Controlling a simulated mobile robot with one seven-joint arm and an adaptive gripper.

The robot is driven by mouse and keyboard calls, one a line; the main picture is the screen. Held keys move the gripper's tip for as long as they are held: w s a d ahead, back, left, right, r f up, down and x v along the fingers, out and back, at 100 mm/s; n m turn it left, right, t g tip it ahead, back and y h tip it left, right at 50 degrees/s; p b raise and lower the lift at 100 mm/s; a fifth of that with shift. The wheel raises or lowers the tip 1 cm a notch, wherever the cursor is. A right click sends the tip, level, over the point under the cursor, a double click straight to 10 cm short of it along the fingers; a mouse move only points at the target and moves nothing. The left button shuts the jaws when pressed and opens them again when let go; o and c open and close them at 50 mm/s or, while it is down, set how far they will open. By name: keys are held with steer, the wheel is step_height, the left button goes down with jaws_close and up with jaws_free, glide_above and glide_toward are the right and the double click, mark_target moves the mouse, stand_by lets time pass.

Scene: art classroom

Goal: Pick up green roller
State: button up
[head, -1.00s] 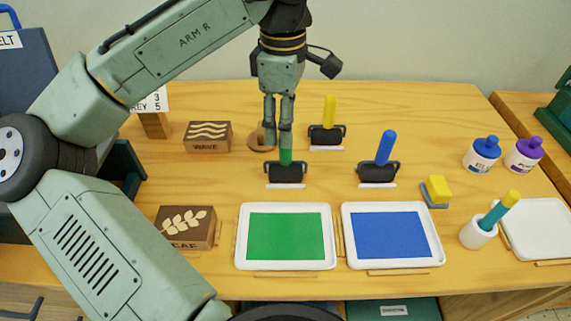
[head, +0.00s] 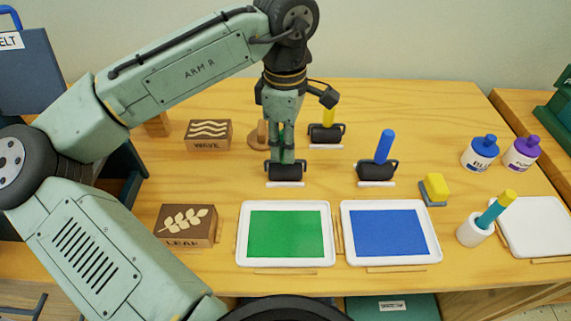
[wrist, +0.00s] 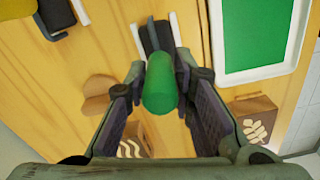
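The green roller (head: 286,171) stands on a white rest behind the green paint tray, its black roller head low and its handle upright. My gripper (head: 281,154) is lowered over it, and the fingers hide most of the handle in the head view. In the wrist view the green handle (wrist: 160,85) stands between the two fingers of my gripper (wrist: 160,72). The fingers are apart, with a small gap visible on each side of the handle, so the gripper is open around it.
The blue roller (head: 385,148) stands to the right, and the yellow roller (head: 328,133) behind. A round wooden piece (head: 258,141) is close on the left. The green tray (head: 242,235) and blue tray (head: 437,250) lie in front. Wave (head: 207,135) and leaf (head: 187,225) blocks stand left.

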jaws_close()
step_height(320, 180, up, 10)
steer(key=shift+r+b, duration=0.1)
steer(key=shift+b, duration=0.4)
